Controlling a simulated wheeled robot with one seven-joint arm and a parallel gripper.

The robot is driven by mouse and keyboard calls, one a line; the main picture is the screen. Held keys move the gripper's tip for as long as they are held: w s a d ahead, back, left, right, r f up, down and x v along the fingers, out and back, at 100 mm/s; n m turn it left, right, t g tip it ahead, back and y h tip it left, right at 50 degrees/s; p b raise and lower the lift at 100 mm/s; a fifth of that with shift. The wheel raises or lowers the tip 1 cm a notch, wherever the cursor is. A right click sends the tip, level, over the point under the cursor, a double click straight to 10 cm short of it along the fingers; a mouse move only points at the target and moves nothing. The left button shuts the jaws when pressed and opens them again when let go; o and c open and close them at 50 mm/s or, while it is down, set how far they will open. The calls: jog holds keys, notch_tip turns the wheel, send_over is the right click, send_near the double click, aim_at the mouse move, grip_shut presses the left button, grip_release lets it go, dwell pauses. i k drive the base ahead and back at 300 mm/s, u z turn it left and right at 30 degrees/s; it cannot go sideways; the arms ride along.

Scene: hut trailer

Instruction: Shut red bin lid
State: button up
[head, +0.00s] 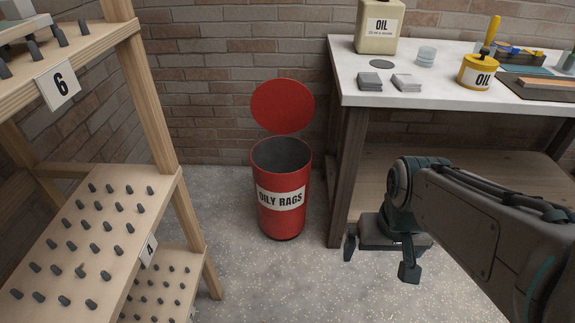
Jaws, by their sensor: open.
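The red bin (284,217) stands on the floor against the brick wall, between the wooden rack and the workbench. A label on its front reads "OILY RAGS". Its round red lid (283,106) is raised, standing up at the back of the rim. The dark inside shows, and I see nothing in it. My gripper (379,262) is at the right, in front of the workbench and well to the right of the bin. Its two fingers are spread apart with nothing between them. It touches neither bin nor lid.
The wooden rack (107,211) with pegs stands at the left. The workbench (440,91) at the right carries an oil can (379,27), a yellow oiler (478,73) and folded grey cloths (370,83). The speckled floor in front of the bin is clear.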

aim_at(282, 105)
jog(key=u, duration=0.3)
jog(key=i, duration=1.75)
jog(key=u, duration=0.1)
